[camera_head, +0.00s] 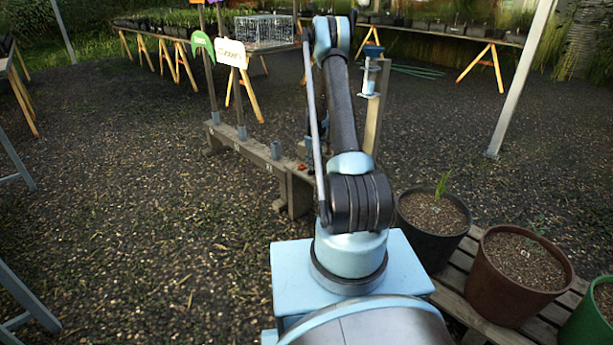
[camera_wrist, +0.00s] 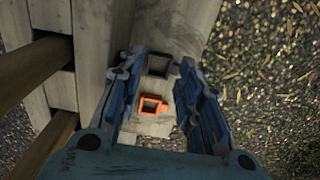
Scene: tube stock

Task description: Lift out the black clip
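In the wrist view, a small dark square frame (camera_wrist: 158,65), which looks like the black clip, sits on a pale wooden surface (camera_wrist: 152,127). An orange square clip (camera_wrist: 151,105) lies on the same wood, nearer to my palm. My gripper (camera_wrist: 163,70) points down over the wood with its fingers wide apart. The dark frame shows between the fingertips, and the orange clip shows between the fingers. Nothing is held. Whether a finger touches the wood cannot be told. In the head view my arm hides most of the gripper and the black clip; an orange-red bit (camera_head: 303,168) shows beside the arm.
A low wooden beam (camera_head: 246,148) carries grey tubes and upright posts with a green and a white sign (camera_head: 230,52). Plant pots (camera_head: 432,235) stand on slats at right. Dark wooden bars (camera_wrist: 32,72) lie left of the gripper. Gravel at right is clear.

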